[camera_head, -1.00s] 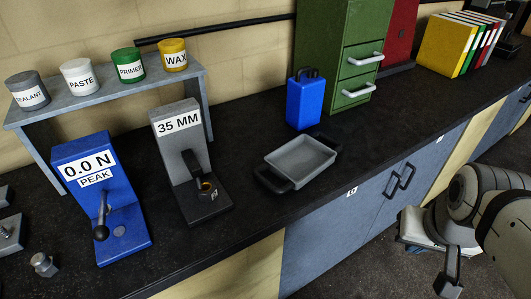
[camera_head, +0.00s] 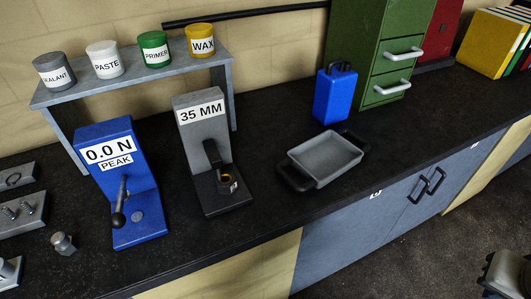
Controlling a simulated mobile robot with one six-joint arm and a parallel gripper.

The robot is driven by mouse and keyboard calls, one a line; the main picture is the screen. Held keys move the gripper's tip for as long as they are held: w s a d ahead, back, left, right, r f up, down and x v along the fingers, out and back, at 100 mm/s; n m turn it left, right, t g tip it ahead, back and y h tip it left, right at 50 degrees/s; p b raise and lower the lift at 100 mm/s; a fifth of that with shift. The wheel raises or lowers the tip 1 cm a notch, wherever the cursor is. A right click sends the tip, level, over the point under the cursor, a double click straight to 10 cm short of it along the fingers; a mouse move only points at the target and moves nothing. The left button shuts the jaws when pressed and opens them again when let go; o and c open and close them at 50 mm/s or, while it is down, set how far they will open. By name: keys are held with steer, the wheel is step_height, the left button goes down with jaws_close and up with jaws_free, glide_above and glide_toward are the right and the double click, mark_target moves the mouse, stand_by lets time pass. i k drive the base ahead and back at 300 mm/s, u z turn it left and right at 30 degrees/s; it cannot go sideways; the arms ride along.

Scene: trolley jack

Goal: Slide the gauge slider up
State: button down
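The grey gauge (camera_head: 195,138) labelled "35 MM" stands upright on the dark bench, left of centre. Its black slider (camera_head: 213,157) sits low on the front of the upright plate, above the gauge's dark base. A grey and black end part of my arm, apparently my gripper (camera_head: 503,274), is cut off at the bottom right corner. It is far from the gauge and touches nothing visible. Its fingers are not clear enough to tell open from shut.
A blue force gauge (camera_head: 132,213) reading "0.0 N PEAK" stands close left of the grey gauge. A shelf (camera_head: 60,97) with several cans is behind. A grey tray (camera_head: 326,158) with black handles and a blue canister (camera_head: 334,97) are to the right.

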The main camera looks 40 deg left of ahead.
mark_target(214, 155)
steer(key=z, duration=0.05)
steer(key=k, duration=0.7)
steer(key=u, duration=1.85)
steer(key=i, duration=0.5)
steer(key=z, duration=0.1)
